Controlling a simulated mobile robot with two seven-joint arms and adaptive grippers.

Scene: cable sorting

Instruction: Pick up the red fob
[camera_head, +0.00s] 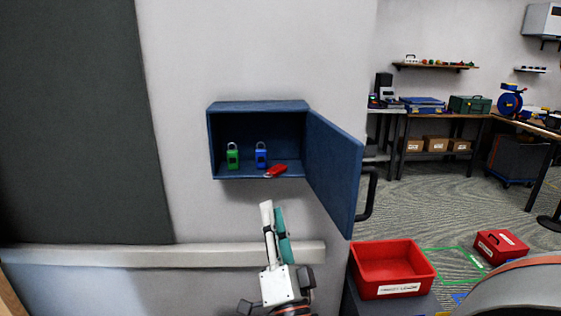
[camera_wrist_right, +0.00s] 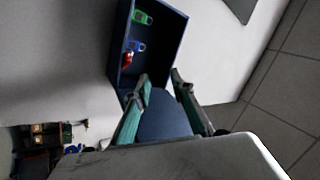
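The red fob (camera_head: 276,171) lies on the floor of the open blue wall cabinet (camera_head: 215,150), near its front edge. A green padlock-shaped fob (camera_head: 233,158) and a blue one (camera_head: 261,158) stand to its left. My right gripper (camera_head: 272,208) is below and in front of the cabinet, apart from the fob. The right wrist view shows its two teal fingers (camera_wrist_right: 160,78) spread with nothing between them. The red fob (camera_wrist_right: 127,60) also shows there, up and left of the fingertips. My left gripper is not in view.
The cabinet door (camera_head: 335,175) stands open on the right. A red bin (camera_head: 395,288) is at the lower right, and a closed red box (camera_head: 500,247) lies on the floor beyond it. A pale rail (camera_head: 150,256) runs along the wall below the cabinet.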

